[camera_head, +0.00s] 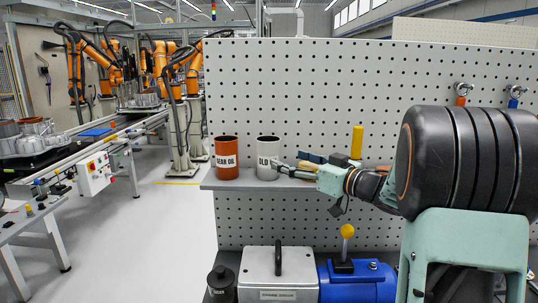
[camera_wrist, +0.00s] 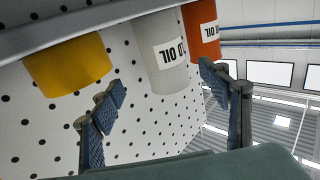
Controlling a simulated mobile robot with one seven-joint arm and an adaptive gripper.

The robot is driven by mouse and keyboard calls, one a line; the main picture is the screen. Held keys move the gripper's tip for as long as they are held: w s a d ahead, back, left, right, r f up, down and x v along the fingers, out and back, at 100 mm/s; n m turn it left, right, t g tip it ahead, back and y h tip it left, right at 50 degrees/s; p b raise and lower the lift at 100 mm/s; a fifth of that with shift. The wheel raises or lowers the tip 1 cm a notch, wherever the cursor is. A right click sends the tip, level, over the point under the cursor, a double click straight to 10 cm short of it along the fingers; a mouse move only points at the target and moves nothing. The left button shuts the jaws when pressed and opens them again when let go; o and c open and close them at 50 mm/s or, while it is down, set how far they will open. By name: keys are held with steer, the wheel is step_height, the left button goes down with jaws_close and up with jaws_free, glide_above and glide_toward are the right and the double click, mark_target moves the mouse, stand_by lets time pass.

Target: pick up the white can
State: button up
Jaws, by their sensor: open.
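The white can (camera_head: 267,150) stands upright on a narrow shelf in front of the pegboard, its label partly showing. In the wrist view the white can (camera_wrist: 160,45) appears upside down, beyond and between my two finger pads. My gripper (camera_head: 292,163) is at the can's right side, at shelf height, with its fingers pointing left toward it. In the wrist view my gripper (camera_wrist: 163,80) is open, with nothing between the pads. The picture does not clearly show whether a finger touches the can.
An orange-red GEAR OIL can (camera_head: 227,157) stands just left of the white can. A yellow cylinder (camera_head: 357,142) is to the right, near my arm; it also shows in the wrist view (camera_wrist: 68,66). The pegboard (camera_head: 330,90) rises close behind the shelf (camera_head: 235,184).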

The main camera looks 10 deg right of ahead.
mark_target(278, 156)
steer(key=x, duration=0.3)
steer(key=shift+w+a, duration=0.2)
steer(key=shift+w, duration=0.05)
steer(key=x, duration=0.2)
steer(key=p+x, duration=0.1)
steer(key=x, duration=0.2)
steer(key=shift+s+a+f, duration=0.15)
steer(key=shift+a, duration=0.2)
steer(key=c, duration=1.3)
